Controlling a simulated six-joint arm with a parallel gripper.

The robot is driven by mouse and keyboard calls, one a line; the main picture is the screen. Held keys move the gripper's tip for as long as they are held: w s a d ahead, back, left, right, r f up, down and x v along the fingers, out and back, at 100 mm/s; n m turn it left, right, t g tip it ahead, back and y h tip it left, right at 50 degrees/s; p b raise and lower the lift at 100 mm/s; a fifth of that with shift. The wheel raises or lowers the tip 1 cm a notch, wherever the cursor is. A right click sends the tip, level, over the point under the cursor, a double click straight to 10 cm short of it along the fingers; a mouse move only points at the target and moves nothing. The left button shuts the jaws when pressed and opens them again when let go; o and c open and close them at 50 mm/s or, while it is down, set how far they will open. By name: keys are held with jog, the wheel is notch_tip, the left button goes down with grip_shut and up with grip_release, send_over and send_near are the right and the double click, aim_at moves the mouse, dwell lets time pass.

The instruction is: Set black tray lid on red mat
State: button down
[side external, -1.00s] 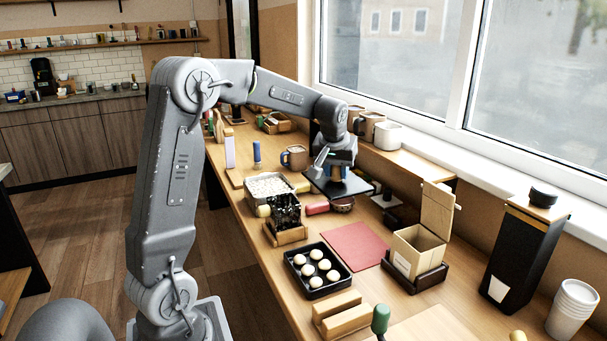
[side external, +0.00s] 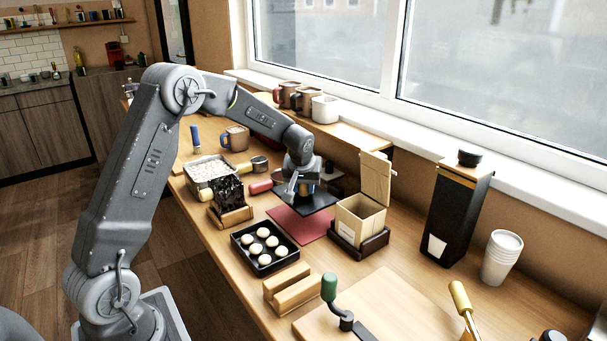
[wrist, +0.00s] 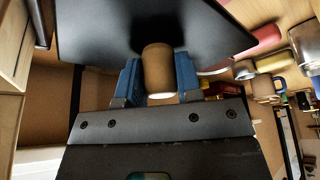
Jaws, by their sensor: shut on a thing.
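The black tray lid (side external: 318,201) is a flat dark square held level in my gripper (side external: 302,190). In the wrist view the blue jaws of my gripper (wrist: 159,82) are shut on the lid's round brown knob (wrist: 158,66), and the lid's black surface (wrist: 105,30) fills the top. The red mat (side external: 301,227) lies flat on the counter, and the lid is over its back part. The front of the mat is bare. The gap between lid and mat is hard to judge, but the lid appears above it. The mat is not clearly visible in the wrist view.
A black tray of white balls (side external: 240,236) stands left of the mat. An open cardboard box (side external: 347,217) in a dark holder stands close on its right. A dark-filled wooden holder (side external: 237,218) and a red cylinder (side external: 261,187) are behind left. Wooden blocks (side external: 278,277) lie in front.

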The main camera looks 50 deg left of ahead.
aim_at(303, 198)
jog(key=shift+f, duration=0.1)
jog(key=shift+f, duration=2.9)
jog(key=shift+f, duration=0.5)
jog(key=c, duration=0.7)
grip_release()
jog(key=v, duration=1.4)
jog(key=shift+f, duration=0.1)
